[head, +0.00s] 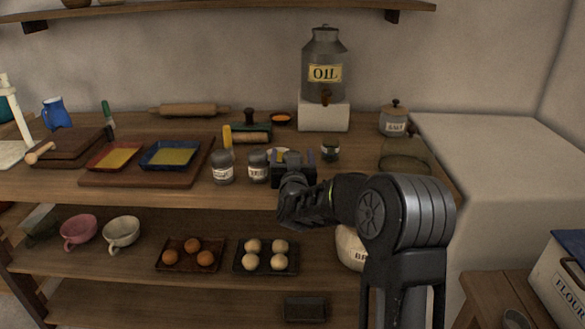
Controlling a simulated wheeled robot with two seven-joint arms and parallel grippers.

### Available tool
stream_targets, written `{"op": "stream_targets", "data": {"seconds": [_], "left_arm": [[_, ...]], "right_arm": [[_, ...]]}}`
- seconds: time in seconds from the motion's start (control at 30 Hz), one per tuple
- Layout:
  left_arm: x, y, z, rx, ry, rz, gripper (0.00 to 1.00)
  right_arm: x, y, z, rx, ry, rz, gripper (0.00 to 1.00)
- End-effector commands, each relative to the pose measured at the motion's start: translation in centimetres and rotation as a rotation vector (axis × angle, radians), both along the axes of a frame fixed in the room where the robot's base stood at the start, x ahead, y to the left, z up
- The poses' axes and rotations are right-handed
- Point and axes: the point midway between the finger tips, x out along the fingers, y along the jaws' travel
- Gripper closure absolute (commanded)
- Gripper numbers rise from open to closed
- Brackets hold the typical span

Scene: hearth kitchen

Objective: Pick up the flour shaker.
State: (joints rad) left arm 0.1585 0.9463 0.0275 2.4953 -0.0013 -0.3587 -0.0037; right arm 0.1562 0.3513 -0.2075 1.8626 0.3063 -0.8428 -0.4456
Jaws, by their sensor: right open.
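Two small grey shakers with pale labels stand side by side on the counter: a left shaker (222,167) and a right shaker (258,166). Their labels are too small to read surely, so I cannot tell which one is the flour shaker. Both are upright. My right gripper (292,166) is open, just right of the right shaker and apart from the left one. Its fingers point away over the counter and partly hide what lies behind. I cannot tell whether it touches the right shaker. My left gripper is out of view.
A wooden board (125,178) with two colored trays lies left of the shakers. A small dark green jar (330,150) stands right of the gripper. A salt jar (393,119) is further right. Shelves lie below.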

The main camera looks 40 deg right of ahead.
Motion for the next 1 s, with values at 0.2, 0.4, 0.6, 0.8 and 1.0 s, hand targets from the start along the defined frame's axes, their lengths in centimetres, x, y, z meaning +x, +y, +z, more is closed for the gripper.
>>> {"op": "stream_targets", "data": {"seconds": [0.2,0.4,0.6,0.8,1.0], "left_arm": [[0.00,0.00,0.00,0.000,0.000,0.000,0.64],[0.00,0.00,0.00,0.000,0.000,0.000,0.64],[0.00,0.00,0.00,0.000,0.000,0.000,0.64],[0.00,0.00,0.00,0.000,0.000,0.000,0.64],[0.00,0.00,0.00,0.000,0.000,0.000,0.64]], "right_arm": [[-0.04,0.04,0.00,0.000,0.000,0.000,0.24],[-0.04,0.04,0.01,0.000,0.000,0.000,0.24],[-0.04,0.04,0.01,0.000,0.000,0.000,0.34],[-0.04,0.04,0.01,0.000,0.000,0.000,0.51],[-0.05,0.05,0.01,0.000,0.000,0.000,0.67]]}}
